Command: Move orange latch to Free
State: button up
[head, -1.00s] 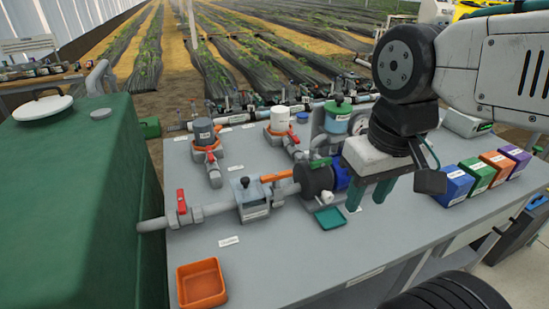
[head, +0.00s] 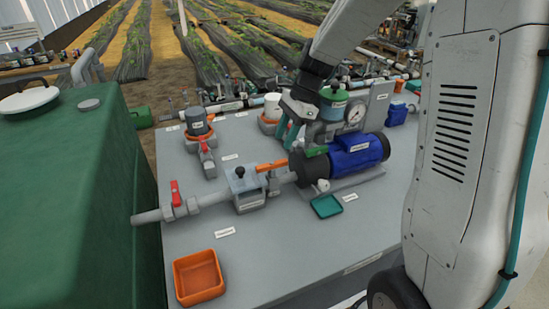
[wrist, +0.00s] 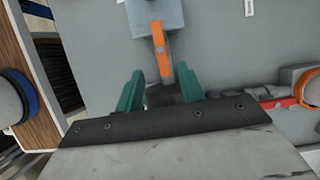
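The orange latch (head: 271,165) is a flat bar on top of the grey pipe fitting, between the grey box with a black knob (head: 246,190) and the black end of the pump. In the wrist view the orange latch (wrist: 160,48) runs up the picture, its lower end between my fingers' lines. My gripper (head: 289,133) is behind and a little right of the latch in the head view, above the table. The wrist view shows my gripper's (wrist: 161,84) two green fingers apart with nothing held. I cannot tell the height gap. No "Free" mark is readable.
A blue motor (head: 358,152) and a pressure gauge (head: 355,113) stand right of my gripper. A red-handled valve (head: 176,194) is left on the pipe. An orange tray (head: 198,277) and a teal tray (head: 326,206) lie in front.

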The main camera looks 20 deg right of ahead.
aim_at(273, 163)
jog(key=x, duration=0.8)
jog(key=shift+w, duration=0.1)
grip_shut()
